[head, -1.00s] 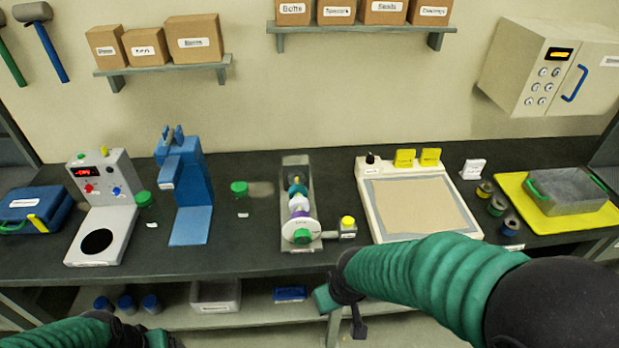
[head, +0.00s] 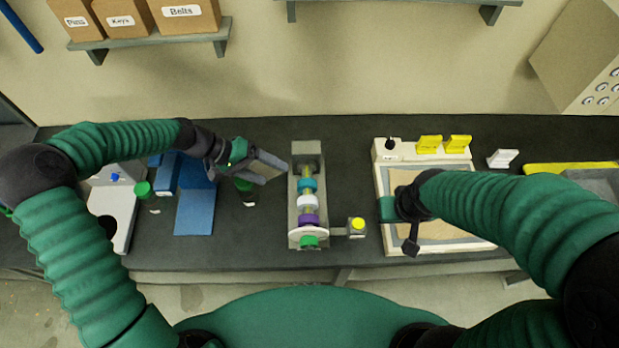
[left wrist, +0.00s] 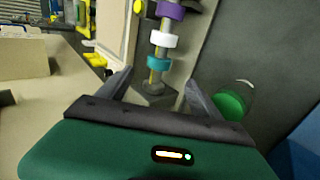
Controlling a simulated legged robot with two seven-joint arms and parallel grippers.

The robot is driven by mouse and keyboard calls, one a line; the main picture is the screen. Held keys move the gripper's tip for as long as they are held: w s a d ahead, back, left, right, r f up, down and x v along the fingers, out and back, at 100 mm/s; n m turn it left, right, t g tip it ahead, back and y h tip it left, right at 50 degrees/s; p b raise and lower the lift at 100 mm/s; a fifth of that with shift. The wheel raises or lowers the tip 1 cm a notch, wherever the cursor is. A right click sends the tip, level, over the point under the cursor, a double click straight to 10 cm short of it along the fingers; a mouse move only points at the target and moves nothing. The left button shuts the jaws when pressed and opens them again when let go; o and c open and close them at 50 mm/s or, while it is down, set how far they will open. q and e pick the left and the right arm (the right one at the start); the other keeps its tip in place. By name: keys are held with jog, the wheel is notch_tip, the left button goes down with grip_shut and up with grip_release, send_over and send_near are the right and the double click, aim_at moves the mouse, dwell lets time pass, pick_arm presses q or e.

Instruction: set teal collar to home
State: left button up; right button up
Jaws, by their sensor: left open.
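The screw expeller (head: 307,200) stands on the dark bench in the middle of the head view. Along its shaft sit a teal collar (head: 307,185) at the far end, a white collar (head: 307,201) and a purple collar (head: 307,220) nearer to me. In the left wrist view the teal collar (left wrist: 154,63) lies beyond and between my open fingers. My left gripper (head: 268,165) is open and empty, left of the expeller and apart from the collar. My right gripper (head: 405,235) hangs over the pale panel; its fingers do not show clearly.
A yellow-topped button box (head: 357,226) adjoins the expeller's right side. A green-capped jar (head: 243,184) stands near my left gripper. A blue press (head: 194,205) is further left. The framed panel (head: 440,247) lies right.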

aim_at(300, 185)
pick_arm(q)
jog(key=p+x, duration=0.1)
jog(key=x, duration=0.7)
jog(key=p+x, duration=0.1)
jog(key=x, duration=0.4)
jog(key=shift+w+d+p, duration=0.1)
jog(key=shift+w+p, duration=0.25)
jog(key=shift+s+d+f, duration=0.1)
jog(key=shift+d+f, duration=0.15)
jog(key=shift+f, duration=0.05)
jog(key=shift+s+d+f, duration=0.1)
jog(key=shift+s, duration=0.15)
jog(key=shift+w+d+f, duration=0.1)
jog(key=shift+w+f, duration=0.05)
jog(key=shift+w, duration=0.05)
jog(key=c, duration=0.5)
jog(key=shift+s, duration=0.1)
grip_shut()
pick_arm(e)
jog(key=r, duration=0.3)
jog(key=shift+d, duration=0.3)
